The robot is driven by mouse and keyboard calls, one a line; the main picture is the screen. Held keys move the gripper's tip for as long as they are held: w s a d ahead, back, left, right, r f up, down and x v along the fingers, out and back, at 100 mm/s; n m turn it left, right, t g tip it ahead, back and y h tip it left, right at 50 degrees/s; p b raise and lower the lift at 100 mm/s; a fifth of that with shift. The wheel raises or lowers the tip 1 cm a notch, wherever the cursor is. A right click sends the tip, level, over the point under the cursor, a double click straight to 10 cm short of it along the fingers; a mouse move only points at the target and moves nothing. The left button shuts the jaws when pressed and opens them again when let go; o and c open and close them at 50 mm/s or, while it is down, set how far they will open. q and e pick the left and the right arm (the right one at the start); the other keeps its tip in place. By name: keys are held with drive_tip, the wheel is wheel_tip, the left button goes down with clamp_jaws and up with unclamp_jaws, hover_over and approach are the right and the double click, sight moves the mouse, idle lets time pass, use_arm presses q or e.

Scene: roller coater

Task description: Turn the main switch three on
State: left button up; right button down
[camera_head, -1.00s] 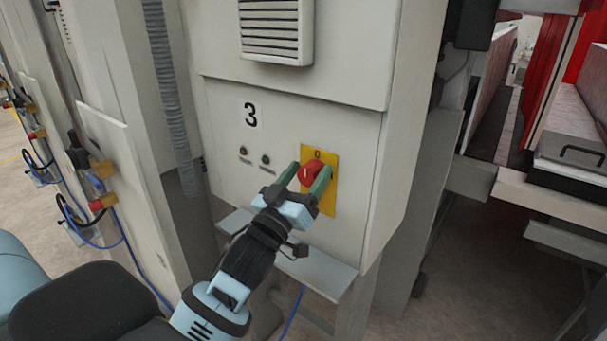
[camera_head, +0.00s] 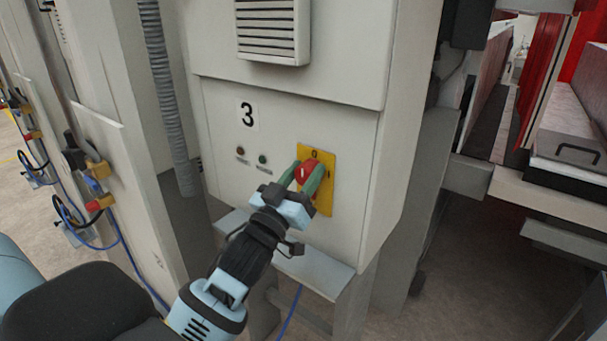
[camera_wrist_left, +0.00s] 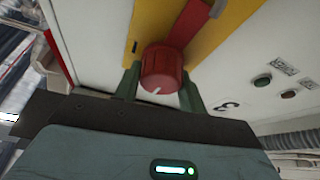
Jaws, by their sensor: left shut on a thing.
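The main switch three is a red rotary knob (camera_head: 306,171) on a yellow plate (camera_head: 327,197), set in the front of a pale cabinet marked 3 (camera_head: 247,115). My left gripper (camera_head: 300,178) has its green fingers on both sides of the knob and is shut on it. In the left wrist view the red knob (camera_wrist_left: 162,68) sits between the two fingers, with a white mark on its face. The knob's white mark looks near upright in the head view, towards the 0 on the plate. My right gripper is not in view.
Two small indicator buttons (camera_head: 262,158) sit left of the plate. A vent (camera_head: 273,30) is above. A grey ledge (camera_head: 312,268) juts out below my gripper. A ribbed conduit (camera_head: 167,95) runs down the left side. Red machinery stands at the far right.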

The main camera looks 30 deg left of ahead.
use_arm(q)
drive_tip(key=m+h, duration=0.2)
drive_tip(key=m, duration=0.1)
drive_tip(key=m+h, duration=0.1)
drive_tip(key=m, duration=0.3)
drive_tip(key=shift+d+h, duration=0.1)
drive_tip(key=shift+h, duration=0.3)
drive_tip(key=m+g+h, duration=0.1)
drive_tip(key=m, duration=0.2)
drive_tip(key=m+h, duration=0.1)
drive_tip(key=m, duration=0.2)
drive_tip(key=shift+g+h, duration=0.4)
drive_tip(key=m+g, duration=0.1)
drive_tip(key=m, duration=0.2)
drive_tip(key=m+g+h, duration=0.1)
drive_tip(key=m, duration=0.2)
drive_tip(key=shift+d+h, duration=0.1)
drive_tip(key=shift+h, duration=0.2)
drive_tip(key=shift+f+m+g, duration=0.15)
drive_tip(key=shift+m+g, duration=0.65)
drive_tip(key=shift+m, duration=1.2)
drive_tip(key=o, duration=1)
drive_tip(key=shift+s, duration=0.15)
drive_tip(key=shift+v, duration=3.75)
